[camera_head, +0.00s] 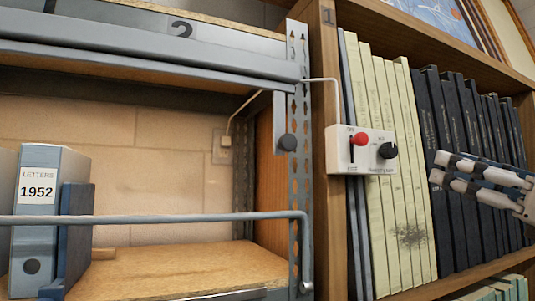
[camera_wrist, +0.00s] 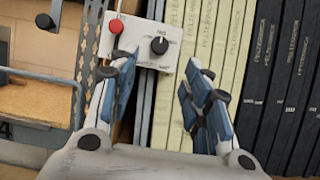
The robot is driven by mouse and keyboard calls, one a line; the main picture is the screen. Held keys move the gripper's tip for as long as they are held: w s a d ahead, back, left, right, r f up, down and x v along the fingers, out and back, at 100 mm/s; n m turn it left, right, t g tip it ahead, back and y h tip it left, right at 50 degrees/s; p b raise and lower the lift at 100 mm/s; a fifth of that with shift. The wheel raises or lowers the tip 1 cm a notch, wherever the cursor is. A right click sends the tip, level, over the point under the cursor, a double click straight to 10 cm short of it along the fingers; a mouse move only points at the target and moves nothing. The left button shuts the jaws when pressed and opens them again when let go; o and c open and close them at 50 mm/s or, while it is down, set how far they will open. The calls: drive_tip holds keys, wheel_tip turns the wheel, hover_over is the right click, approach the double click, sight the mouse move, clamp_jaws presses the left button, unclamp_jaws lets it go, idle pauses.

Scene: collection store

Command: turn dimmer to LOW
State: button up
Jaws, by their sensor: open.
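A white control box (camera_head: 345,150) hangs on the upright at the left end of the bookcase. It has a red knob on a slotted slider (camera_head: 361,139) and a round black dimmer knob (camera_head: 388,150) to its right. The small lettering around the black knob is too blurred to read for its setting. In the wrist view the black knob (camera_wrist: 159,45) lies ahead of and between my fingers, and the red knob (camera_wrist: 116,26) is left of it. My gripper (camera_head: 436,167) is open and empty, right of the box and apart from it. Its two fingers also show in the wrist view (camera_wrist: 158,72).
Pale yellow volumes (camera_head: 402,215) and dark volumes (camera_head: 455,220) stand close behind the box and gripper. A grey metal rail (camera_head: 150,218) crosses the left shelf, before a binder marked LETTERS 1952 (camera_head: 37,215). A cable (camera_head: 325,80) runs up from the box.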

sight(393, 150)
drive_tip(key=p+x, duration=0.2)
drive_tip(key=x, duration=1)
drive_tip(key=shift+f+p, duration=0.1)
drive_tip(key=shift+p, duration=0.3)
drive_tip(key=c, duration=1)
